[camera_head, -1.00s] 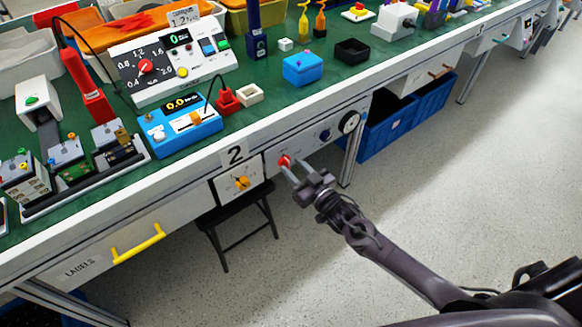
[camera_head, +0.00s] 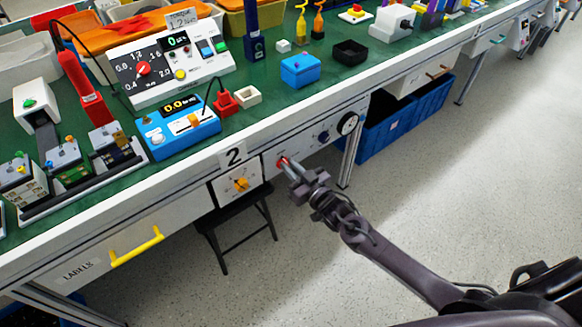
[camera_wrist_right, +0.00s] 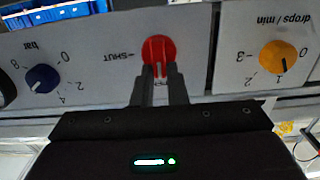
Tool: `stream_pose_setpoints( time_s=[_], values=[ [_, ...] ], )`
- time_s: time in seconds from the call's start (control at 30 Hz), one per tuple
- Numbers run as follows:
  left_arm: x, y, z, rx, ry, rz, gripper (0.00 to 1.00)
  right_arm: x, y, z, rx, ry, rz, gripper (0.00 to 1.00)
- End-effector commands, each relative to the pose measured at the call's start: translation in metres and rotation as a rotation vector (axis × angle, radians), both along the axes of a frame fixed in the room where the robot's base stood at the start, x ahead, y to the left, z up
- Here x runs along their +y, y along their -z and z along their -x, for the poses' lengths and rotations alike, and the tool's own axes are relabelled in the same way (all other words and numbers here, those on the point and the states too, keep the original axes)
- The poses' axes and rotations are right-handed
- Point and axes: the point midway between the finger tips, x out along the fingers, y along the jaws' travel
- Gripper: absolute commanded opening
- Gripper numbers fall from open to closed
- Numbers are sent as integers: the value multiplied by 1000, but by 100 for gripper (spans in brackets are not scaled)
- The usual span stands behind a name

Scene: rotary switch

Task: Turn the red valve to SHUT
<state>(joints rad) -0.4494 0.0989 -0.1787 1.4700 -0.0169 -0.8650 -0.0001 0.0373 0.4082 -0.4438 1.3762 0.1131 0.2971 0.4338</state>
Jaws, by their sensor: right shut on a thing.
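The red valve (camera_head: 283,162) is a round knob on the white front panel under the bench edge. In the right wrist view the red valve (camera_wrist_right: 158,50) shows large, with the word SHUT printed to its left, upside down. My right gripper (camera_head: 289,169) reaches it from the front. In the right wrist view the fingers of my right gripper (camera_wrist_right: 160,78) are shut on a narrow grip part of the valve. The fingertips hide part of that grip, so its exact pointing direction is hard to tell. My left gripper is not in view.
A yellow knob (camera_head: 241,185) on a neighbouring panel and a dark blue knob (camera_head: 323,136) flank the valve. A round gauge (camera_head: 348,123) sits further right. A dark stool (camera_head: 237,222) stands below the bench. The floor at right is clear.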

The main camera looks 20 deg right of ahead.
Motion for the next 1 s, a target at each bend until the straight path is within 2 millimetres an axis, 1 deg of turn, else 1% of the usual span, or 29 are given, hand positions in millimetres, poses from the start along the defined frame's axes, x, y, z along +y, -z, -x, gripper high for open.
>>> stream_pose_setpoints(
  time_s=[0.2,0.27,0.37,0.67,1.0],
  values=[
    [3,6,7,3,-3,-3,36,-1,0,0,31,2,-82,0],
    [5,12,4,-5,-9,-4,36,-2,0,0,46,1,-120,0],
    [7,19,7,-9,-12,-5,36,-3,0,-1,71,1,-193,0],
    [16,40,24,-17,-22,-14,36,-6,1,-2,168,2,-458,0],
    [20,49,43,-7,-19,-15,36,-10,4,-3,277,2,-763,0]
  ],
)
